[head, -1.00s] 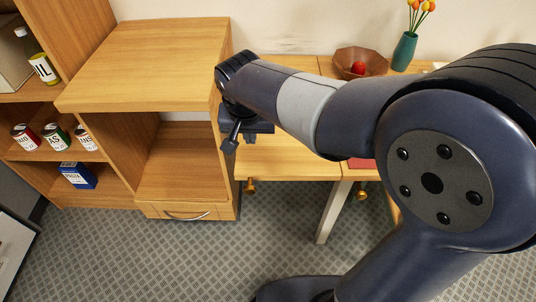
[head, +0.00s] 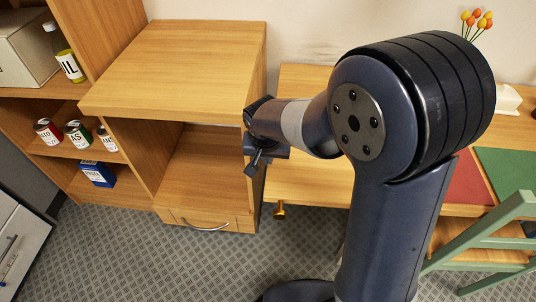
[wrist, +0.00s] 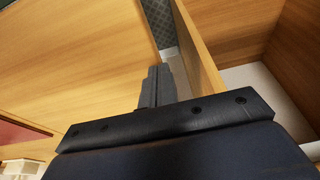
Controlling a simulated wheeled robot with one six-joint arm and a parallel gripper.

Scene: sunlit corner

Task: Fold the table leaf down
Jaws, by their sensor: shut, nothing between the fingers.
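The table leaf (head: 310,185) is a light wood panel at the table's left end. It lies level, beside the open wooden cabinet. A brass knob (head: 279,209) shows under its front edge. My gripper (head: 256,162) is at the leaf's left side, by the cabinet's right edge, shut and empty. In the wrist view, the shut fingers (wrist: 156,88) point towards a narrow gap between wood panels, with grey floor beyond. I cannot tell whether they touch the leaf. My arm hides much of the leaf and its joint with the table.
The cabinet (head: 175,65) stands close on the left, with a drawer (head: 205,222) at its foot. Cans and a blue box (head: 97,173) sit on shelves further left. A green chair (head: 495,245) stands at the right, by red and green mats.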

